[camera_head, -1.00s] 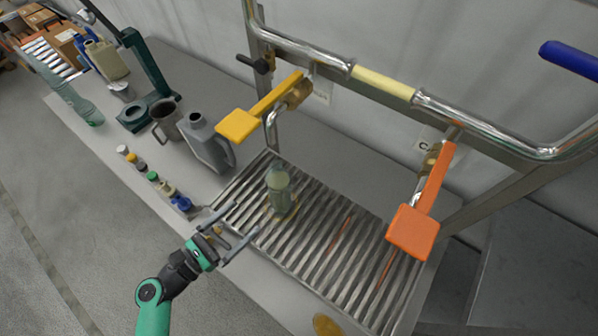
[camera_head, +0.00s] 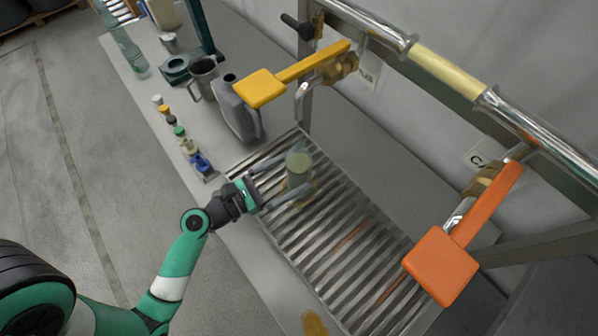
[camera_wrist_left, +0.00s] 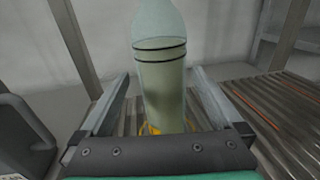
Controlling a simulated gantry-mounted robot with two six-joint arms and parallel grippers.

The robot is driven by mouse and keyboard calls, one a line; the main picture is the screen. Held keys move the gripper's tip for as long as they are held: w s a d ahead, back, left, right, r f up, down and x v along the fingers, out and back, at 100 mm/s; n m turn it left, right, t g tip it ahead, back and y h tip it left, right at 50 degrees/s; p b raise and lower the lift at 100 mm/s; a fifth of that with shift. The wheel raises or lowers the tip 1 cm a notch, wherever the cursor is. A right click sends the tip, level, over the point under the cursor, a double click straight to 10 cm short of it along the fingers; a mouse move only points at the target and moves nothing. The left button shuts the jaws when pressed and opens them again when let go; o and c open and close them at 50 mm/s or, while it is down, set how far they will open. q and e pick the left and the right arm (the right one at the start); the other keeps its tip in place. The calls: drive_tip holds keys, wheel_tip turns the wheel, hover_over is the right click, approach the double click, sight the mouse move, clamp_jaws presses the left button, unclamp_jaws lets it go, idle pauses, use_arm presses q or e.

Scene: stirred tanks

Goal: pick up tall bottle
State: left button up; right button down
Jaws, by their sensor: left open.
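A tall bottle (camera_head: 299,170) of clear greenish material, with liquid inside, stands upright on the slatted metal grate (camera_head: 345,262). In the left wrist view the bottle (camera_wrist_left: 163,85) rises between my two fingers, and its top is cut off by the picture's edge. My left gripper (camera_head: 285,178) is open and level, with one finger on each side of the bottle. In the left wrist view a gap shows beside the left finger; whether the right finger touches is unclear. My right gripper is not in view.
A yellow lever (camera_head: 262,88) and an orange lever (camera_head: 440,266) hang over the grate. A grey jug (camera_head: 236,108) and a metal pitcher (camera_head: 203,77) stand behind, left of the grate. Several small capped vials line the bench edge. Another greenish bottle (camera_head: 130,50) stands farther left.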

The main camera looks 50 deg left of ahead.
sight(308, 166)
use_arm(q)
drive_tip(key=w, duration=0.5)
drive_tip(key=shift+d+f, duration=0.1)
drive_tip(key=shift+d, duration=0.3)
drive_tip(key=shift+c, duration=0.3)
clamp_jaws()
